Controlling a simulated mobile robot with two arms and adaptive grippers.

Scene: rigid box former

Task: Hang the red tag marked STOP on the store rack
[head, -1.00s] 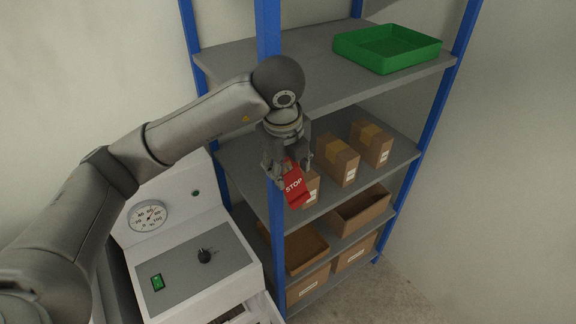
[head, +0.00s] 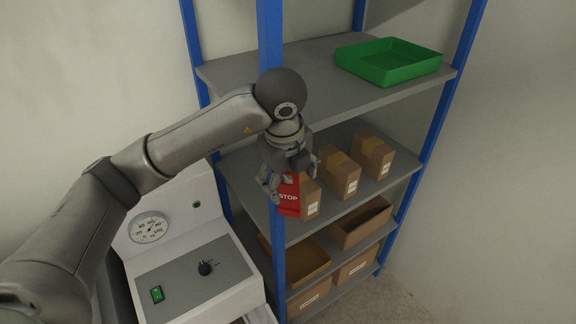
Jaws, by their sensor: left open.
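The red tag marked STOP (head: 289,198) is upright beside the blue front post of the store rack (head: 270,45), at the height of the middle shelf. Its upper part is partly hidden by my left gripper (head: 287,188). The left gripper is open, its fingers spread at the tag's upper part, with one finger in front of the post. What bears the tag at its top is hidden, and I cannot tell whether a finger still touches it. My right gripper is not in view.
Several brown cartons (head: 341,174) stand on the middle shelf right behind the tag. Open brown bins (head: 361,222) are lower down. A green tray (head: 388,61) is on the top shelf. A white machine with a gauge (head: 149,228) stands left of the rack.

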